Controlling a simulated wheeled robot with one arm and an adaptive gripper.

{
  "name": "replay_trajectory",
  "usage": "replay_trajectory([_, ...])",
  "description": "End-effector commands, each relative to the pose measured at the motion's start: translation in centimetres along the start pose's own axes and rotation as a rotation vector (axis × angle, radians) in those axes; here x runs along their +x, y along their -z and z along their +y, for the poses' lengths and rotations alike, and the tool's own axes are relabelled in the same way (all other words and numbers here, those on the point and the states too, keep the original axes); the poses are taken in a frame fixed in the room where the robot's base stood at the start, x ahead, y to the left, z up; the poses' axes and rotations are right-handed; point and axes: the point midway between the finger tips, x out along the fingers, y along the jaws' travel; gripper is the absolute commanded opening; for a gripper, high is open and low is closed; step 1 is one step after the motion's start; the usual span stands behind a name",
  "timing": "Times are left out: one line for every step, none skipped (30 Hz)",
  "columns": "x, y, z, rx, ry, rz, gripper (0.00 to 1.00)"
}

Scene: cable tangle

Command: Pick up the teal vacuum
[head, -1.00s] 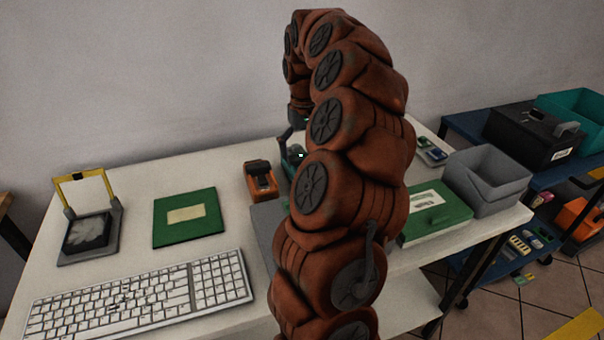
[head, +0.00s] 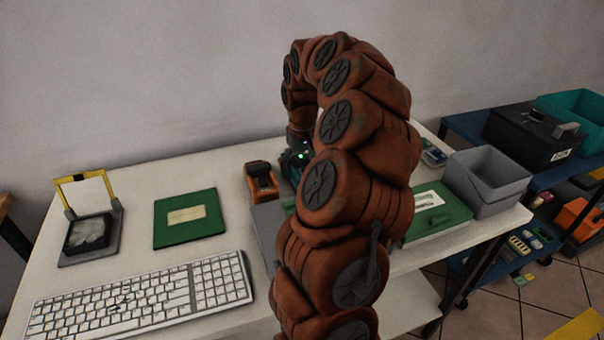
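The teal vacuum (head: 289,169) is a small dark teal shape on the white table in the head view, just right of an orange device. Most of it is hidden behind my arm and gripper. A small green light shows at its upper part. My gripper (head: 296,148) points down at the end of my arched arm, right at the top of the vacuum. Its fingers are mostly hidden and dark against the vacuum, so I cannot tell whether they touch it or how far apart they are.
The orange device (head: 261,181) stands close on the left. A green board (head: 188,217), a keyboard (head: 140,300) and a yellow-framed stand (head: 90,240) lie further left. A grey bin (head: 487,180) and a green box (head: 440,212) are right of my arm.

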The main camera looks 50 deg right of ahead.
Motion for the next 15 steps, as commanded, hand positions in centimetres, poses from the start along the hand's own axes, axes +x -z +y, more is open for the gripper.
replay_trajectory([0.00, 0.00, 0.00, 0.000, 0.000, 0.000, 0.79])
replay_trajectory([0.00, 0.00, 0.00, 0.000, 0.000, 0.000, 0.76])
replay_trajectory([0.00, 0.00, 0.00, 0.000, 0.000, 0.000, 0.72])
replay_trajectory([0.00, 0.00, 0.00, 0.000, 0.000, 0.000, 0.69])
replay_trajectory([0.00, 0.00, 0.00, 0.000, 0.000, 0.000, 0.66])
replay_trajectory([0.00, -0.01, 0.00, 0.000, 0.000, 0.000, 0.61])
replay_trajectory([0.00, -0.01, 0.00, 0.000, 0.000, 0.000, 0.58])
replay_trajectory([0.00, -0.01, 0.00, 0.000, 0.000, 0.000, 0.55])
replay_trajectory([0.00, -0.01, 0.00, 0.000, 0.000, 0.000, 0.51])
replay_trajectory([0.00, -0.01, -0.01, 0.000, 0.000, 0.000, 0.48])
replay_trajectory([0.00, -0.02, -0.01, 0.000, 0.000, -0.001, 0.45])
replay_trajectory([-0.01, -0.01, 0.00, 0.000, 0.000, 0.000, 0.41])
replay_trajectory([0.00, -0.01, -0.01, 0.000, 0.000, -0.001, 0.38])
replay_trajectory([0.00, -0.01, -0.01, 0.000, 0.000, -0.001, 0.34])
replay_trajectory([0.01, -0.02, -0.01, 0.000, 0.000, -0.001, 0.30])
